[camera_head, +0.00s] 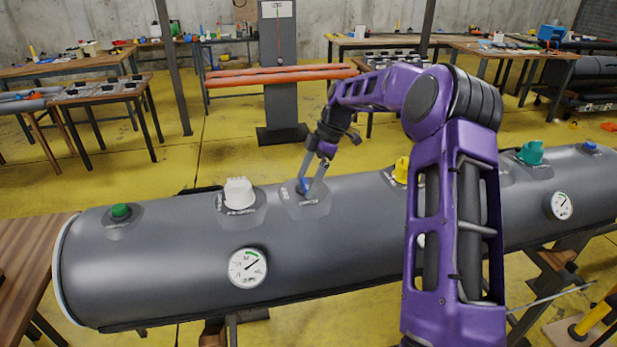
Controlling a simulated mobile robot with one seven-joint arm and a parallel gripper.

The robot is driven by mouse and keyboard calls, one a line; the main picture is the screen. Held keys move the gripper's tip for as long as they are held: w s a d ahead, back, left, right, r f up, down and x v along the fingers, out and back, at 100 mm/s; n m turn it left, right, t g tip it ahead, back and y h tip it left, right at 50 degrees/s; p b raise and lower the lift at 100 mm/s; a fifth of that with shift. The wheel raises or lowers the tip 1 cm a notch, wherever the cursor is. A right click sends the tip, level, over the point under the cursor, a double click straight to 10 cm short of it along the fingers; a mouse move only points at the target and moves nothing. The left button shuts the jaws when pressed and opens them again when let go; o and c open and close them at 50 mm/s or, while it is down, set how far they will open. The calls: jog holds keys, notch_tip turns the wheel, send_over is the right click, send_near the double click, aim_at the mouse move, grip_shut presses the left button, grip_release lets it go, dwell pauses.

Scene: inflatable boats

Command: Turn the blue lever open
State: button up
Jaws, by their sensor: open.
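The blue lever (303,186) sits on a grey patch on top of the grey inflatable tube (180,270), left of the picture's middle. My gripper (308,187) is open and comes down from above, with one finger on each side of the lever. The fingers partly hide the lever, and I cannot tell whether they touch it. My purple arm reaches in from the right and covers part of the tube.
On the tube, a white cap (239,193) and a green cap (121,211) stand left of the lever. A yellow valve (401,169), a teal valve (531,152) and a blue cap (589,147) stand right. A gauge (247,268) faces front. Workbenches stand behind.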

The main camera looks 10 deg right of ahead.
jog(key=shift+r, duration=0.1)
jog(key=v, duration=1.7)
jog(key=shift+w, duration=0.1)
